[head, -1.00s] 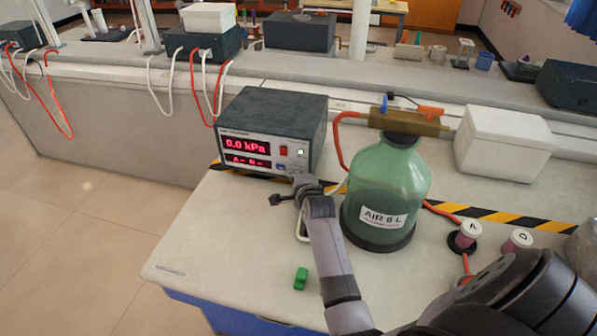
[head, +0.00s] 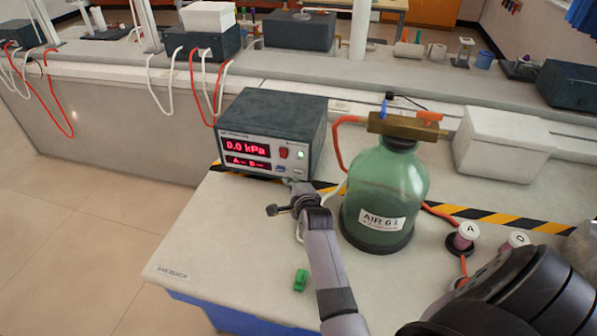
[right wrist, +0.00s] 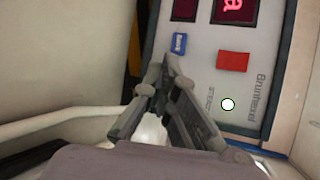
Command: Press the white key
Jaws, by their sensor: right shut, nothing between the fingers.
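The grey pressure meter box (head: 268,118) stands on the bench with its panel facing left-front, its red display reading 0.0 kPa. On its panel are a red switch (right wrist: 233,61), a blue key (right wrist: 179,43) and a round white light with a green rim (right wrist: 228,104). My left gripper is out of view.
A green glass bottle (head: 385,190) with a brass top stands right of my right gripper, with an orange hose to the meter. A small green object (head: 300,280) lies near the front. A white box (head: 503,142) stands at right. The bench's front left is clear.

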